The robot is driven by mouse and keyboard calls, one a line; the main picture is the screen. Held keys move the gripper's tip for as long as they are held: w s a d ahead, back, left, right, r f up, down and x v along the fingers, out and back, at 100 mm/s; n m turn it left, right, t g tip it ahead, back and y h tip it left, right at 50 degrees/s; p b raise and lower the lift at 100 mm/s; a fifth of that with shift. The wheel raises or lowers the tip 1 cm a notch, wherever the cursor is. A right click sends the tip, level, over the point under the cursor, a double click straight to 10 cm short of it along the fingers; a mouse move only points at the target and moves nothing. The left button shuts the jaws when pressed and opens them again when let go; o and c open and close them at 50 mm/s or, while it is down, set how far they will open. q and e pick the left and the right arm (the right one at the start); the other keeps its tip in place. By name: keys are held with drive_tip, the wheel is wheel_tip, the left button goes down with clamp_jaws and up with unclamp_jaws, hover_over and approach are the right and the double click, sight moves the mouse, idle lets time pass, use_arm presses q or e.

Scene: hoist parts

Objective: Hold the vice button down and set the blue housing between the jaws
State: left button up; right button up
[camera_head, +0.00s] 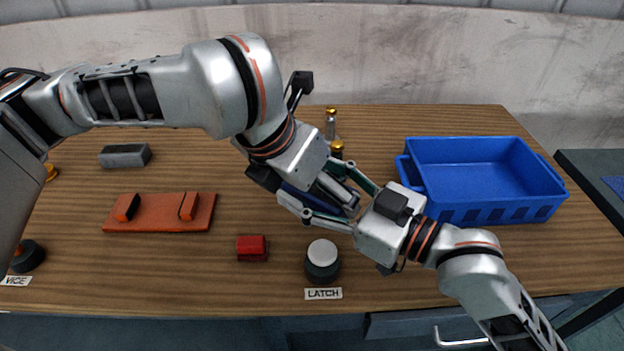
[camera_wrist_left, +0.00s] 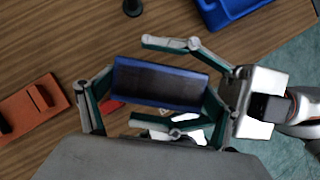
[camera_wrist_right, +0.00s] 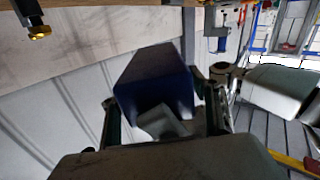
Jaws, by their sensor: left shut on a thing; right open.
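The blue housing (camera_head: 308,201) is held in the air right of the table's middle. My left gripper (camera_head: 318,192) is shut on it; in the left wrist view the housing (camera_wrist_left: 160,82) lies between the left fingers, its dark hollow side showing. My right gripper (camera_head: 305,184) is open, its fingers on either side of the housing; contact cannot be told. The housing (camera_wrist_right: 155,82) also fills the middle of the right wrist view. The orange vice (camera_head: 160,212), with two jaws apart, lies at left. The vice button (camera_head: 28,256) is at the left edge, partly hidden by my arm.
A white-topped latch button (camera_head: 322,255) and a red block (camera_head: 252,248) are near the front. A grey block (camera_head: 125,155) lies behind the vice. Brass-topped posts (camera_head: 331,122) stand behind the grippers. A blue bin (camera_head: 480,205) is at right. Table between vice and grippers is mostly clear.

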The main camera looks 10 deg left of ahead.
drive_tip(key=c, duration=1.6)
use_arm(q)
drive_tip(key=o, duration=1.3)
drive_tip(key=shift+c, duration=0.2)
use_arm(e)
drive_tip(key=shift+o, duration=0.2)
drive_tip(key=shift+r, duration=0.1)
use_arm(q)
drive_tip(key=shift+r, duration=0.15)
